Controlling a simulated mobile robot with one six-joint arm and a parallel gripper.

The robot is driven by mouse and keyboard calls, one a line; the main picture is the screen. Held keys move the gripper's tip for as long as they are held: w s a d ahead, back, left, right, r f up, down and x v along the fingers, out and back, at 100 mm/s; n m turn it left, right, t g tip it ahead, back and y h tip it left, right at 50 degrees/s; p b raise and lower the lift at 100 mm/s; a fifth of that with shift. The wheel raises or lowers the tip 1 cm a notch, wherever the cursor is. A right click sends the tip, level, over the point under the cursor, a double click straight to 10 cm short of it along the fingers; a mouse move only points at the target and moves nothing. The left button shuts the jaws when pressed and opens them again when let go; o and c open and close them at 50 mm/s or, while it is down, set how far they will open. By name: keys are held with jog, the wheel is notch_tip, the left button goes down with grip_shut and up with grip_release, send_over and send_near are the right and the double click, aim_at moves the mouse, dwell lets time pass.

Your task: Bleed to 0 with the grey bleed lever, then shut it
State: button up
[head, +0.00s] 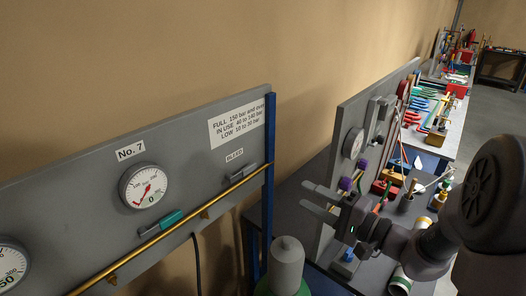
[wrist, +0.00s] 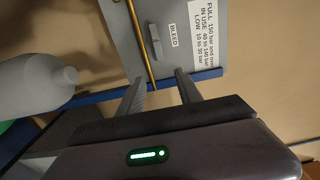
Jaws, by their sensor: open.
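The grey bleed lever (head: 242,172) is on the grey panel, below the BLEED label (head: 234,154) and just above the brass pipe. It lies roughly along the pipe. It also shows in the wrist view (wrist: 155,38), ahead of my fingers. The No. 7 gauge (head: 148,187) has a white dial; its red needle points down and left, and a large 0 shows low on the dial. My gripper (head: 306,196) is open and empty, to the right of the panel's blue end post and apart from the lever. Its fingers (wrist: 161,74) point towards the panel.
A teal lever (head: 161,223) sits left of the bleed lever by the brass pipe (head: 160,238). The blue post (head: 269,150) edges the panel. A grey-topped bottle (head: 287,262) stands below my gripper. A second panel (head: 347,120) and a crowded bench stand right.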

aim_at(251, 170)
jog(key=x, duration=1.6)
jog(key=shift+a+f+p, duration=0.1)
jog(key=shift+a+p, duration=0.3)
jog(key=shift+a, duration=0.2)
grip_shut()
